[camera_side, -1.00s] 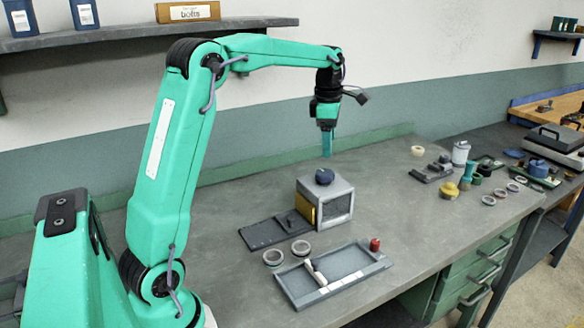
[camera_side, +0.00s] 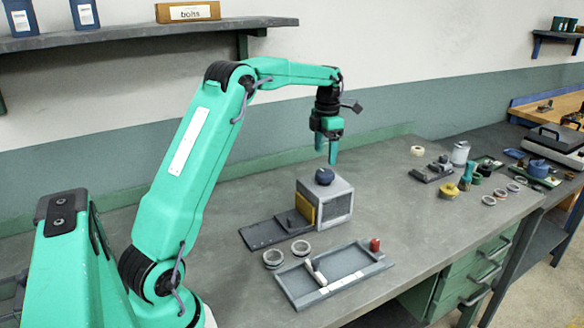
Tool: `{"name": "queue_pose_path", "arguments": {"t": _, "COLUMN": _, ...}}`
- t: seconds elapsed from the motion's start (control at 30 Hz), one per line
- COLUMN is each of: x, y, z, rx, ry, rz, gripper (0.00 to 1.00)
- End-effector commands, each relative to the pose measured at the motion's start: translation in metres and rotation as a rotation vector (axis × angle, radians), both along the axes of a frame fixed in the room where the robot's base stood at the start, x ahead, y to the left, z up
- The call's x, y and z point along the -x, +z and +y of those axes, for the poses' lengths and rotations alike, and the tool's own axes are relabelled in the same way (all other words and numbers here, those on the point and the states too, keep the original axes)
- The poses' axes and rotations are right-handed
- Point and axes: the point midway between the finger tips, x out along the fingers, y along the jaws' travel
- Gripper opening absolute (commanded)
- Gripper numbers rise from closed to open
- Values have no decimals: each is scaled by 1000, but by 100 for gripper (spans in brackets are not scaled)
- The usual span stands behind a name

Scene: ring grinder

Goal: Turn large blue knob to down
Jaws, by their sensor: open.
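A large blue knob (camera_side: 324,176) sits on top of a grey box-shaped machine (camera_side: 335,207) in the middle of the bench. The machine has a yellow panel (camera_side: 305,211) on its left side and a dark flat plate (camera_side: 266,233) reaching out to the left. My gripper (camera_side: 326,158) points down just above and a little behind the blue knob, with its fingers apart and nothing between them. It does not appear to touch the knob. The knob's pointing direction is too small to read.
A grey tray (camera_side: 291,288) with a red piece (camera_side: 375,245) at its far right corner lies in front of the machine. Several small parts, including a yellow one (camera_side: 448,190), stand to the right. The bench between is clear.

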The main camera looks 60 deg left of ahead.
Motion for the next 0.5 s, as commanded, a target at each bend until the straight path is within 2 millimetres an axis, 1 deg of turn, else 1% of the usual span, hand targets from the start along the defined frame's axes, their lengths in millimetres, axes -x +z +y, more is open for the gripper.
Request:
{"name": "queue_pose_path", "arguments": {"t": 0.3, "x": 1, "y": -39, "z": 0, "rx": 1, "ry": -1, "rz": 2, "gripper": 72}}
{"name": "queue_pose_path", "arguments": {"t": 0.5, "x": 0, "y": -57, "z": 0, "rx": 1, "ry": -1, "rz": 1, "gripper": 72}}
